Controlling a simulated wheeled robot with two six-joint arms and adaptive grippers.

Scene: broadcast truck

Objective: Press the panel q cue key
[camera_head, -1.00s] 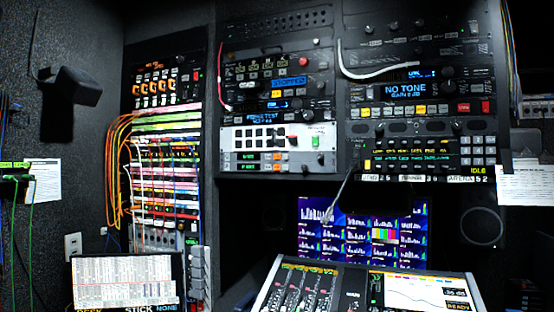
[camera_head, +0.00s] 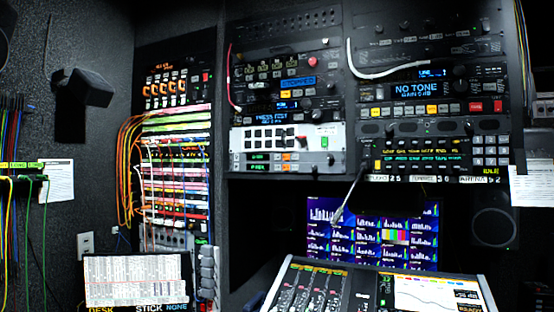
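Neither of my grippers shows in the head view. I cannot read any label that marks the panel q cue key, so I cannot tell which key it is. A black key panel (camera_head: 398,143) in the right rack has rows of lit yellow and green text and a number keypad (camera_head: 490,150) at its right. A gooseneck microphone (camera_head: 348,203) reaches down from its left side. In the middle rack, a white panel (camera_head: 247,147) carries a block of dark keys. Nothing touches either panel.
A sloped mixing console (camera_head: 330,285) stands low in front, with a multi-picture monitor (camera_head: 372,232) behind it. A patch bay (camera_head: 177,180) with colored cables is at left, above a white chart screen (camera_head: 136,279). A black speaker (camera_head: 82,90) juts from the left wall.

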